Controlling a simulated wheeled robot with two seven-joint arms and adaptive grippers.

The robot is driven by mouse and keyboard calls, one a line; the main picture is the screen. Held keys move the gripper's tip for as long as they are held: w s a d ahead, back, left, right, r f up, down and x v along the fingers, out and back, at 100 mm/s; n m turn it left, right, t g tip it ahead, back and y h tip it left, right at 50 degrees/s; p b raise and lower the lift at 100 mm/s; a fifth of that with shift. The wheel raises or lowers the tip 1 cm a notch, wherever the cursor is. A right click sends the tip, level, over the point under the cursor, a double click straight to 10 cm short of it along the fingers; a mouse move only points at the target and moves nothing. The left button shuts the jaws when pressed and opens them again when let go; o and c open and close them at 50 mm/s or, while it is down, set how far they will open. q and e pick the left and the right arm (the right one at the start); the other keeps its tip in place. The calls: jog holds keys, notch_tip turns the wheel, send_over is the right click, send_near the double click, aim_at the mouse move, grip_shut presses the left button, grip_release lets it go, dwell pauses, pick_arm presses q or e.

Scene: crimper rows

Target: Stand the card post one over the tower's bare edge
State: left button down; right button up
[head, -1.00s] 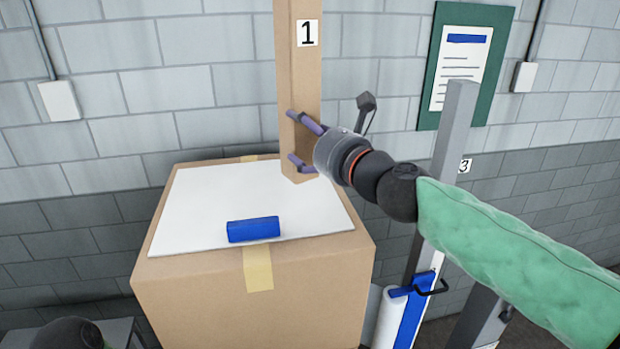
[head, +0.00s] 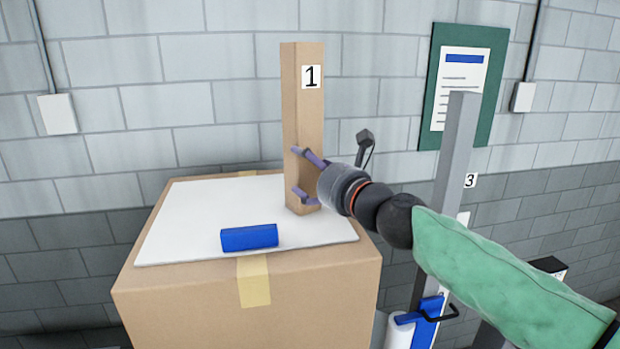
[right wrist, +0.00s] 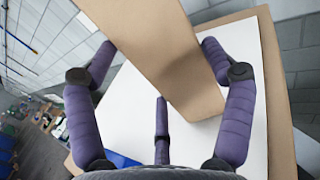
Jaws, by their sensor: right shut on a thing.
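The card post one (head: 303,115) is a tall tan column with a "1" label. My right gripper (head: 300,172) is shut on its lower part, fingers around it, and holds it about upright. The tower is a cardboard box (head: 190,300) with a white sheet (head: 200,205) on top. The post's foot appears over the right part of the sheet; whether it touches is unclear. In the right wrist view, the post (right wrist: 155,50) sits between the fingers, its lower end over the white sheet (right wrist: 245,105). My left gripper is not in view.
A blue block (head: 249,237) lies on the sheet near its front edge, left of the post. A grey post (head: 455,150) with label 3 stands right of the box, behind my right arm. A block wall with a green notice board (head: 436,75) is behind.

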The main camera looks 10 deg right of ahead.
jog(key=shift+r, duration=0.15)
jog(key=shift+f, duration=0.25)
jog(key=o, duration=1.1)
jog(key=shift+r, duration=0.1)
jog(key=shift+s+r, duration=0.1)
jog(key=shift+r, duration=0.05)
jog(key=p+v, duration=0.1)
jog(key=v, duration=1.1)
